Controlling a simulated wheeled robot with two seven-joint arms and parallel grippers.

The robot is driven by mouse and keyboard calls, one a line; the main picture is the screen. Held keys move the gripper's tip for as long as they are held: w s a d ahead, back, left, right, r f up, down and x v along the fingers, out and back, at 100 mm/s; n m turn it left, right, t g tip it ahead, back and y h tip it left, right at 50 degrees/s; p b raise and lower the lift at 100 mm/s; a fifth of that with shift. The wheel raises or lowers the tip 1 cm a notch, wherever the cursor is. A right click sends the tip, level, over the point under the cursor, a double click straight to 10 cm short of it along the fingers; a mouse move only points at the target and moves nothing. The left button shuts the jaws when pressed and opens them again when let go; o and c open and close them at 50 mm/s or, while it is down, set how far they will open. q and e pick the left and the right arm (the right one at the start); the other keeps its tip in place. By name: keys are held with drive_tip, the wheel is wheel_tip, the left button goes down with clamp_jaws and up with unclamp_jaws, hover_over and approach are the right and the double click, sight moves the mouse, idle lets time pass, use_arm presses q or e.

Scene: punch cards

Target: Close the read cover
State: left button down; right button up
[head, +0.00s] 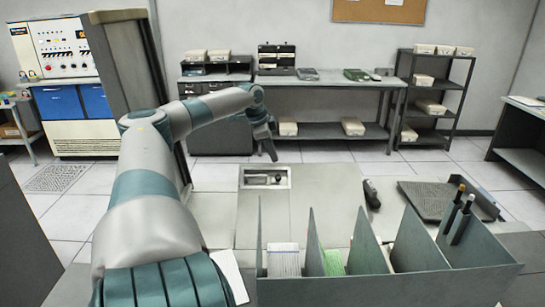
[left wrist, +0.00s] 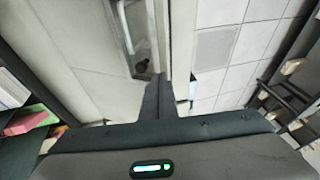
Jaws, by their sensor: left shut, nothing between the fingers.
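A light-framed rectangular recess (head: 265,184) is set in the far edge of the grey machine top, with small dark and metallic parts inside. It also shows in the left wrist view (left wrist: 134,35), just beyond my fingers. I cannot tell which part is the read cover. My left gripper (head: 272,154) is above and just behind the recess, pointing down, shut and empty. In the left wrist view its closed fingers (left wrist: 160,95) are close to the recess's end; I cannot tell whether they touch anything. My right gripper is not in view.
A grey divided bin (head: 400,284) with cards stands at the front right, two dark pens in its right end. A dark object (head: 371,193) and a dark flat plate (head: 428,200) lie behind it. The machine top (head: 325,200) between is clear.

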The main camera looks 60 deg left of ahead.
use_arm(q)
drive_tip(key=shift+w+a+f, duration=0.2)
drive_tip(key=shift+a+f, duration=0.3)
drive_tip(key=shift+f, duration=0.35)
drive_tip(key=shift+w, duration=0.1)
drive_tip(key=shift+a+f+b, duration=0.1)
drive_tip(key=shift+f+b, duration=0.05)
drive_tip(key=shift+b, duration=0.3)
